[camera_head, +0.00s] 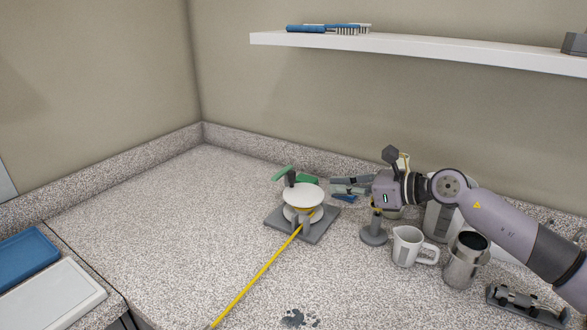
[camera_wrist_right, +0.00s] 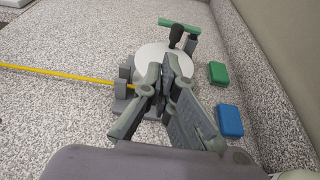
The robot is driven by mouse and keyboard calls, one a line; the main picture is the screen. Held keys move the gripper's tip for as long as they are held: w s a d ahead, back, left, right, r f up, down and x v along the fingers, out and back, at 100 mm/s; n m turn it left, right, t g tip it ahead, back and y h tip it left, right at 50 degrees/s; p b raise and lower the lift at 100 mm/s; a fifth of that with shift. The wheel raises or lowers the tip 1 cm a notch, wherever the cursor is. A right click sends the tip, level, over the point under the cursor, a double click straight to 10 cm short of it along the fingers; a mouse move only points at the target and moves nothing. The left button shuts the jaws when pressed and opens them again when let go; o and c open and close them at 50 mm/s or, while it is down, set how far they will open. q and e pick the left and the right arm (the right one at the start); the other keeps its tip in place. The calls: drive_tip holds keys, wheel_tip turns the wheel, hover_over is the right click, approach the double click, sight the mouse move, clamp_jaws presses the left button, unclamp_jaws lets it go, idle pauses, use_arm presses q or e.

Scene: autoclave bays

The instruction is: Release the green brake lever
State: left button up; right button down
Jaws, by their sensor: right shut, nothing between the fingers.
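The green brake lever (camera_head: 283,173) is a short bar at the back left of a reel with a white round top (camera_head: 303,195). In the right wrist view the lever (camera_wrist_right: 179,24) shows beyond the reel's white disc (camera_wrist_right: 153,58), beside a dark knob. The reel stands on a grey base plate (camera_head: 318,231), and a yellow line (camera_head: 256,278) runs from it toward the front left. My right gripper (camera_head: 334,186) is shut and empty, just right of the reel and apart from the lever. In its wrist view the fingertips (camera_wrist_right: 168,72) cover part of the disc. My left gripper is not in view.
A green block (camera_wrist_right: 218,72) and a blue block (camera_wrist_right: 230,120) lie behind the reel near the back wall. The counter left of the reel is clear. A shelf (camera_head: 430,48) hangs above.

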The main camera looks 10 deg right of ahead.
sight(289, 193)
drive_tip(key=p+x, duration=0.1)
drive_tip(key=x, duration=0.3)
drive_tip(key=p+x, duration=0.1)
drive_tip(key=x, duration=0.3)
drive_tip(key=r+p+x, duration=0.1)
drive_tip(key=x, duration=0.3)
drive_tip(key=shift+w+a, duration=0.25)
drive_tip(key=shift+a, duration=0.05)
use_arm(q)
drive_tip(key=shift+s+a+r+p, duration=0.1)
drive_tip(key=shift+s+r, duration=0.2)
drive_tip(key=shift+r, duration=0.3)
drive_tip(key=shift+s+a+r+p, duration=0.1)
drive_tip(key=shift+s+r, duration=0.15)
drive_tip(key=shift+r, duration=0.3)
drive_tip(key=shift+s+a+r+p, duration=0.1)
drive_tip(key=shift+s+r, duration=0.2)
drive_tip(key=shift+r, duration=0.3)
use_arm(e)
drive_tip(key=shift+w+a+f, duration=0.15)
drive_tip(key=shift+w+a, duration=0.25)
drive_tip(key=shift+a, duration=0.05)
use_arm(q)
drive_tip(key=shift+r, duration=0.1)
